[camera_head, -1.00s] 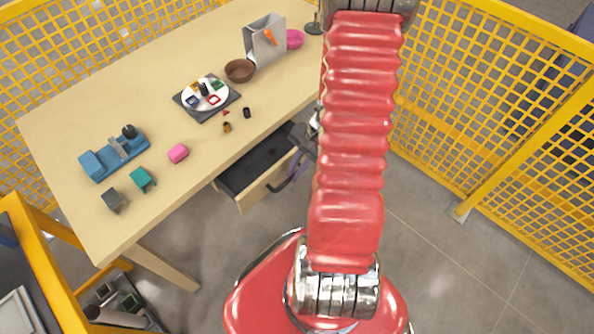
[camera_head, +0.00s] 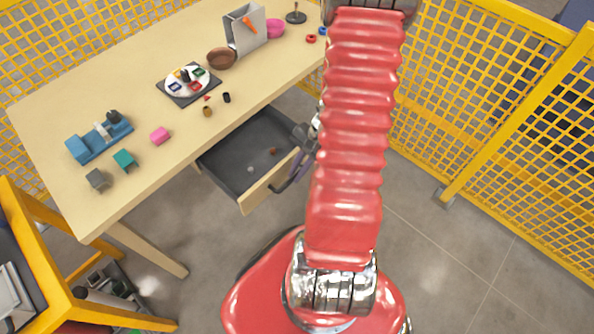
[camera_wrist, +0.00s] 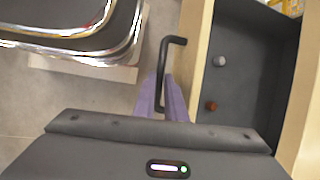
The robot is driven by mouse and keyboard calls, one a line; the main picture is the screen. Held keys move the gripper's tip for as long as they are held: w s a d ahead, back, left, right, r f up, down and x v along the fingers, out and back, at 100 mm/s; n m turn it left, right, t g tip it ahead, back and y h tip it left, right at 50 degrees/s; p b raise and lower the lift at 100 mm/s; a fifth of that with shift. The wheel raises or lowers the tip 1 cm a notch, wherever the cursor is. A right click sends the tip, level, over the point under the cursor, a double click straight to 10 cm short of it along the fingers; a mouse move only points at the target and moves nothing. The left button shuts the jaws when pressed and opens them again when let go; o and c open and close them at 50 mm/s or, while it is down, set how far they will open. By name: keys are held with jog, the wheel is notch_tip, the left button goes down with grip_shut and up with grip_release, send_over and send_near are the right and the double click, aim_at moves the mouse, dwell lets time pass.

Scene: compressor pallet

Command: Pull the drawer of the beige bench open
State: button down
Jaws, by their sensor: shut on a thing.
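The beige bench (camera_head: 60,120) stands at the left in the head view. Its drawer (camera_head: 262,190) is pulled well out from under the top, with a dark interior and a beige front. In the wrist view the drawer front (camera_wrist: 199,70) runs upright, with a black bar handle (camera_wrist: 164,65) on it. My gripper (camera_wrist: 165,98) is shut on the handle, its purple fingers on either side of the bar. In the head view my gripper is partly hidden by my red arm. Inside the drawer lie a grey piece (camera_wrist: 219,61) and a reddish-brown piece (camera_wrist: 211,106).
On the bench top are a blue vise-like block (camera_head: 98,140), a round plate on a dark base (camera_head: 187,84), a brown bowl (camera_head: 221,58) and a grey bin (camera_head: 246,30). Yellow mesh fencing (camera_head: 490,90) stands at the right. Grey floor is clear before the drawer.

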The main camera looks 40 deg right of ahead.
jog(key=shift+s, duration=0.15)
jog(key=c, duration=1.8)
grip_release()
jog(key=v, duration=1.3)
jog(key=shift+d+r, duration=0.15)
jog(key=shift+r, duration=0.15)
